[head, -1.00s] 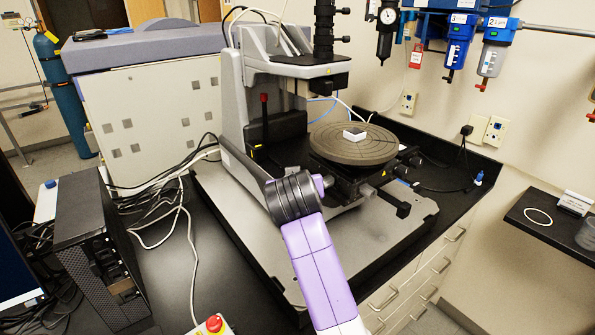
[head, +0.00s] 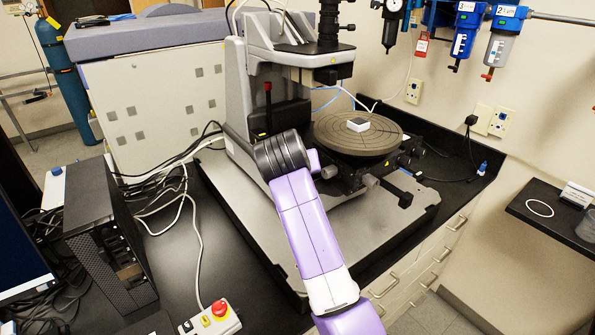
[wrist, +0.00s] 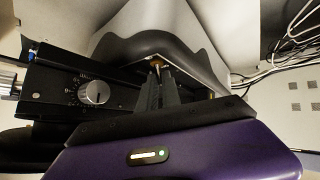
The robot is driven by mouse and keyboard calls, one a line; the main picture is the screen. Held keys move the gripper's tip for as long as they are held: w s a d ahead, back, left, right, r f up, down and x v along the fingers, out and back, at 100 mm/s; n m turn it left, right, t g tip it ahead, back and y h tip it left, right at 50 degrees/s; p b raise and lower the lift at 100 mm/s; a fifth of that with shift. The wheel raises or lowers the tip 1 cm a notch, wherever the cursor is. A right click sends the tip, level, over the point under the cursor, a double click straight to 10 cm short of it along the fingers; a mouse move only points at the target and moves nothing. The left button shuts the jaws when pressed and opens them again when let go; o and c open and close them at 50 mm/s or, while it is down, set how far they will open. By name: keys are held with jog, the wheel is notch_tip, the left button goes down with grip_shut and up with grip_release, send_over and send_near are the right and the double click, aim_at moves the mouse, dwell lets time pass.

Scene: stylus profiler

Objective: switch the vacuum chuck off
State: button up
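In the head view my gripper is hidden behind my purple and black arm, which reaches toward the left side of the profiler. In the wrist view my gripper (wrist: 161,76) has its dark fingers close together and appears shut. A small brass-coloured part (wrist: 157,63), possibly a switch, is right at the fingertips, below a dark curved housing. I cannot tell whether they touch it. No switch label is readable.
A silver knob with a dial (wrist: 95,93) is left of the fingers in the wrist view. A black computer tower (head: 100,220), loose cables and a red stop button (head: 220,308) are on the bench at left. The microscope column (head: 329,30) stands over the chuck.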

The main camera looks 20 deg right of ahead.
jog(key=o, duration=0.4)
jog(key=shift+o, duration=0.2)
jog(key=b+v, duration=0.2)
jog(key=v, duration=0.5)
jog(key=shift+s+r, duration=0.2)
jog(key=shift+s, duration=0.1)
jog(key=shift+a, duration=0.1)
